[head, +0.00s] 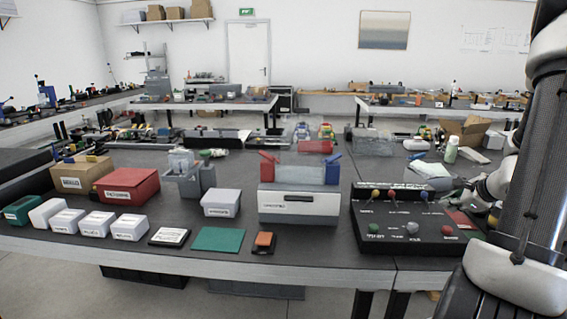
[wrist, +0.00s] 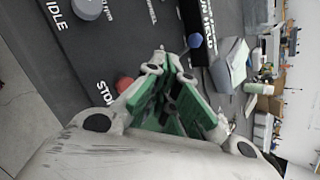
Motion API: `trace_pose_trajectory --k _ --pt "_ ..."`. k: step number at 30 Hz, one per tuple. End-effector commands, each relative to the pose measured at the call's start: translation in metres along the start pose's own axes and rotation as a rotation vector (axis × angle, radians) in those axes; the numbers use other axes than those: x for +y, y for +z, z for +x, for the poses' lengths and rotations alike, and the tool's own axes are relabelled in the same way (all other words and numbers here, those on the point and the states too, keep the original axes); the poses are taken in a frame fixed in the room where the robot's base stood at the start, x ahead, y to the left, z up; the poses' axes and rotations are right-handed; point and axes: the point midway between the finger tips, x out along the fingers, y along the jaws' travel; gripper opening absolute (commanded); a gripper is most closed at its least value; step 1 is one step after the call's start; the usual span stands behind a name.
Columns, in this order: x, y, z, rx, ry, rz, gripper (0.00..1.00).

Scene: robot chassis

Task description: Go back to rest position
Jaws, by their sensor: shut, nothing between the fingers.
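In the head view my arm stands at the right edge, and my gripper (head: 462,193) is at the right side of the black control panel (head: 392,245). The wrist view shows my gripper (wrist: 168,80) with its green-padded fingers closed together and empty, above the panel. A red button (wrist: 124,84) marked "STO…" is beside the fingers, partly covered by them. A blue knob (wrist: 195,41) shows beyond the fingertips. A grey button (wrist: 88,8) by the label "IDLE" is at the top left. I cannot tell whether the fingers touch the panel.
Left of the panel stand a grey box (head: 298,207), a white box (head: 221,202), a red box (head: 126,187) and a green mat (head: 218,239). A white bottle (head: 451,150) stands behind the panel. The table's front edge is close to the panel.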

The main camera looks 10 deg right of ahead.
Motion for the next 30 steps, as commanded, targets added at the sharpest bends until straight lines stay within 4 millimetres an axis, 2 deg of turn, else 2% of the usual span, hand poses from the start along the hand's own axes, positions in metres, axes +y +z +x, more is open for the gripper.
trace_pose_trajectory --k 5,9,15,18,24,27,30 --pt "0.055 -0.001 -0.017 -0.058 0.175 -0.212 0.00" --pt "0.100 0.023 -0.063 -0.130 0.347 -0.523 0.00" --pt "0.150 0.065 -0.139 -0.218 0.576 -1.047 0.00" --pt "0.168 0.080 -0.179 -0.236 0.672 -1.332 0.00" --pt "0.183 0.104 -0.243 -0.200 0.748 -1.860 0.00" --pt "0.185 0.119 -0.262 -0.170 0.698 -2.053 0.00" --pt "0.190 0.139 -0.273 -0.171 0.602 -2.175 0.00"
